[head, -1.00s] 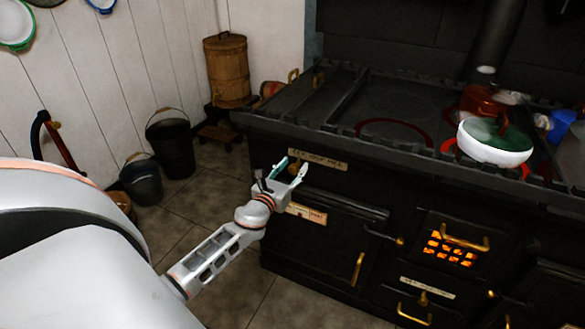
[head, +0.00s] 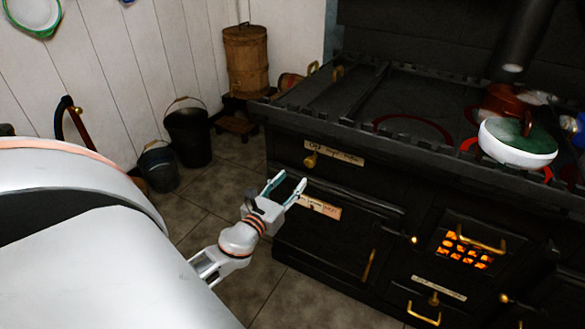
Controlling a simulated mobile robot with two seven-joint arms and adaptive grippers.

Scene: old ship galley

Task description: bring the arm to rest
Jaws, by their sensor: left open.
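My left gripper (head: 286,188) is in the lower middle of the head view, in front of the black stove's left side. Its two fingers are spread apart with nothing between them. In the picture it overlaps the stove front near a paper label; whether it touches the stove cannot be told, but no contact shows. My left arm comes in from the left, and its large white link fills the lower left. My right gripper is not in view.
The black stove (head: 330,235) fills the right, with a fire glowing behind a grate. A white bowl with green inside (head: 517,145) and a copper pot (head: 503,101) stand on top. Buckets (head: 188,136) and a wooden barrel (head: 246,62) stand by the wall. Tiled floor is open left of the stove.

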